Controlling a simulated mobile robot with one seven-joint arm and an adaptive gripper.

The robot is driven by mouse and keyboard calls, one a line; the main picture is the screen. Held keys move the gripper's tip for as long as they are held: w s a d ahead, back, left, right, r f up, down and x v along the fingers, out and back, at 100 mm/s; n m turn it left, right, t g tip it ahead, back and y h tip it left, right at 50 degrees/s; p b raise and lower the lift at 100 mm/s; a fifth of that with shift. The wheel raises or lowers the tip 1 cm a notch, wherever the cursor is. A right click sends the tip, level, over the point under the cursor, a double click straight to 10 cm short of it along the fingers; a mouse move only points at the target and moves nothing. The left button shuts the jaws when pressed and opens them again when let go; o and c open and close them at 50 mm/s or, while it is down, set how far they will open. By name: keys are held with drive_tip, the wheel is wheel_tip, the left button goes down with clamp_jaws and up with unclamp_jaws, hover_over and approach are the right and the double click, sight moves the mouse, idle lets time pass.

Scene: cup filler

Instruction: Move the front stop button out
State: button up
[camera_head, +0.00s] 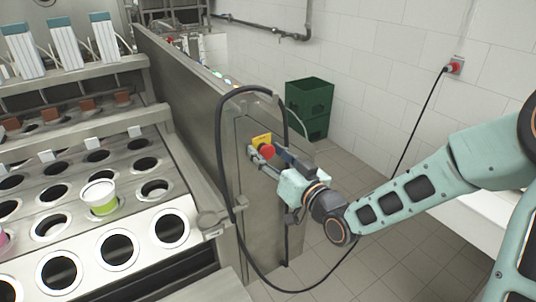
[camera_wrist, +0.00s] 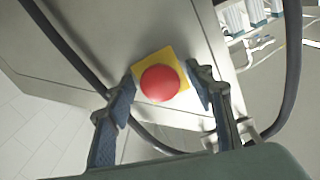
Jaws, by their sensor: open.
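The front stop button (camera_head: 267,151) is a red round knob on a yellow square plate (camera_head: 260,140), fixed to the steel side panel of the machine. In the wrist view the red button (camera_wrist: 160,83) lies between and a little beyond my two fingertips, with the yellow plate (camera_wrist: 176,56) behind it. My gripper (camera_head: 278,157) is close in front of the button in the head view. In the wrist view my gripper (camera_wrist: 162,88) is open, one finger on each side of the button. I cannot tell whether either finger touches it.
A black cable (camera_head: 226,150) loops around the panel near the button, and it also passes close by in the wrist view (camera_wrist: 292,75). The filling machine's cup plate (camera_head: 180,205) is at the left. A green crate (camera_head: 309,97) stands by the tiled wall.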

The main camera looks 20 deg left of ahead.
clamp_jaws()
idle(0.4)
drive_tip(key=shift+s+f, duration=0.1)
drive_tip(key=shift+s+d+b, duration=0.2)
drive_tip(key=shift+d+b, duration=0.15)
drive_tip(key=shift+b, duration=0.1)
drive_tip(key=shift+f, duration=0.1)
drive_tip(key=shift+c, duration=2.4)
unclamp_jaws()
drive_tip(key=o, duration=0.5)
drive_tip(key=shift+s+d, duration=0.1)
